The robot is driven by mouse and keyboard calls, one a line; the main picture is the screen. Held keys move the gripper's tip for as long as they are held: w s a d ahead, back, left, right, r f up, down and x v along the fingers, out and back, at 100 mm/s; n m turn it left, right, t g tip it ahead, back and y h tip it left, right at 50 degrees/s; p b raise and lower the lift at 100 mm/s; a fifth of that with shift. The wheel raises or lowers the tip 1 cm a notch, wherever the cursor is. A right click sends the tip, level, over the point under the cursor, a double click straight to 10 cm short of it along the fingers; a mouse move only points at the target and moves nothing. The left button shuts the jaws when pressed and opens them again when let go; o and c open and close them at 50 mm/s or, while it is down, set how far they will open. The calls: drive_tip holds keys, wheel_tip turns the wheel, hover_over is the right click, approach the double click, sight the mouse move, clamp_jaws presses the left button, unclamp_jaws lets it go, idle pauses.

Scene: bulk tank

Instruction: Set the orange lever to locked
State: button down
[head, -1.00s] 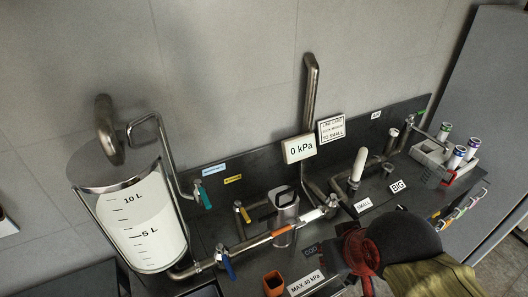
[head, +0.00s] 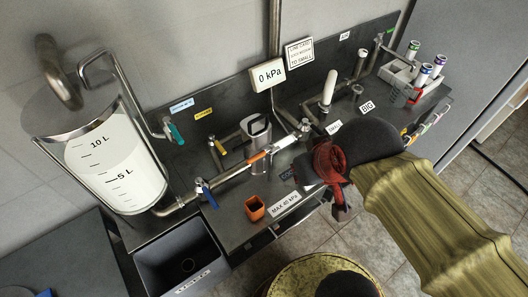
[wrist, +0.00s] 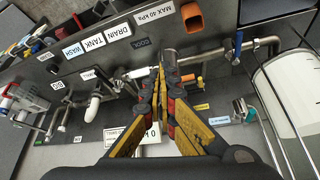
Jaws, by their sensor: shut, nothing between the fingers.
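The orange lever (head: 257,156) appears as an orange strip along the horizontal pipe, in line with a white section, in front of a clear-walled vessel. In the wrist view the orange lever (wrist: 187,77) is just right of the fingertips; I cannot tell whether they touch. My gripper (head: 325,165), red with a dark body, is to the right of the lever in the head view. In the wrist view my gripper (wrist: 163,62) has its fingers brought together with nothing between them. The lever's exact setting is not readable.
A tank (head: 115,165) with white liquid stands left. A gauge (head: 268,74) reads 0 kPa. A rack (head: 400,75) with canisters is at the right.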

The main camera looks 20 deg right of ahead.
idle(0.4)
drive_tip(key=c, duration=2.3)
unclamp_jaws()
drive_tip(key=shift+a+r+p, duration=0.15)
drive_tip(key=shift+r+p, duration=0.8)
drive_tip(key=shift+p, duration=0.25)
drive_tip(key=shift+o, duration=0.8)
drive_tip(key=shift+w+a+r+g+p, duration=0.15)
drive_tip(key=shift+g+p, duration=0.25)
drive_tip(key=shift+p, duration=0.8)
drive_tip(key=n+g+p, duration=0.8)
drive_tip(key=n+p, duration=0.7)
drive_tip(key=p, duration=0.7)
hover_over(263, 155)
drive_tip(key=s+a, duration=0.1)
drive_tip(key=a, duration=0.2)
wheel_tip(263, 155, down, 5)
drive_tip(key=w+n+t, duration=0.1)
drive_tip(key=w+n, duration=0.2)
drive_tip(key=n, duration=0.3)
drive_tip(key=shift+n+h, duration=0.3)
drive_tip(key=shift+s+d+f, duration=0.1)
drive_tip(key=shift+s+f, duration=0.15)
drive_tip(key=shift+f, duration=1.05)
drive_tip(key=shift+s+d+f, duration=0.15)
drive_tip(key=shift+s+f, duration=0.1)
drive_tip(key=shift+f, duration=1.05)
drive_tip(key=shift+s+d+f, duration=0.1)
drive_tip(key=shift+s+f, duration=0.15)
drive_tip(key=shift+f, duration=1.05)
